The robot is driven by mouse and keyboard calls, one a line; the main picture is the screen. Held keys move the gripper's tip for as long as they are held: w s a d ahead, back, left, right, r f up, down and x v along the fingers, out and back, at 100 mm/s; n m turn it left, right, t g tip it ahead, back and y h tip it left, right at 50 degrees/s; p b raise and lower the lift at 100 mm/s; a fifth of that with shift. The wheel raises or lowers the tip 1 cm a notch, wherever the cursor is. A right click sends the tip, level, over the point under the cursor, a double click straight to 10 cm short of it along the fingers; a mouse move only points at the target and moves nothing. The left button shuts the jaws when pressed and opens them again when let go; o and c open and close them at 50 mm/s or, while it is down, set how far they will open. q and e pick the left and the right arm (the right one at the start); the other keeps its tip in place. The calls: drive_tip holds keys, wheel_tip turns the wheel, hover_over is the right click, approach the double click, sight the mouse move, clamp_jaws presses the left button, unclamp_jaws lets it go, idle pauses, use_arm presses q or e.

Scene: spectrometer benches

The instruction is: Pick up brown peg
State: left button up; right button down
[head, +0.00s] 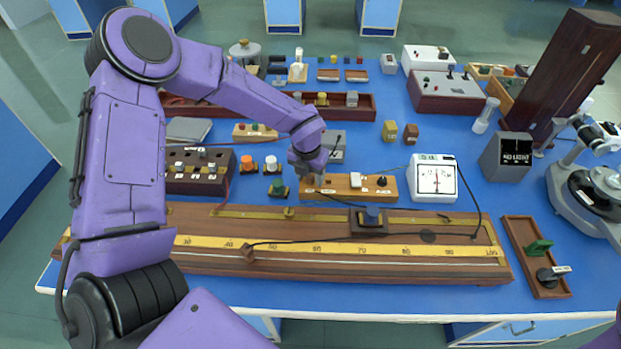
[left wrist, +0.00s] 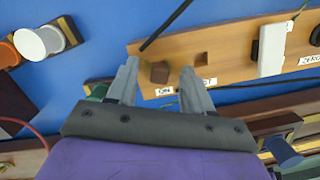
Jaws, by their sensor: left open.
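The brown peg (left wrist: 159,73) shows in the left wrist view as a small brown block on a light wooden board (left wrist: 222,46), beside a square hole (left wrist: 201,60). My left gripper (left wrist: 158,80) is open, with one grey finger on each side of the peg in this view. I cannot tell whether the fingers touch it. In the head view the left gripper (head: 310,178) is over the left end of the same wooden board (head: 342,187) and hides most of the peg there. My right gripper is not in view.
A white meter (head: 434,178) stands right of the board. Small orange, white and green plugs (head: 271,165) stand to its left. The long wooden metre bench (head: 330,262) lies in front, carrying a block with a blue knob (head: 372,215). A dark wire crosses near the gripper.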

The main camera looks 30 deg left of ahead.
use_arm(q)
clamp_jaws()
drive_tip(key=shift+r, duration=0.15)
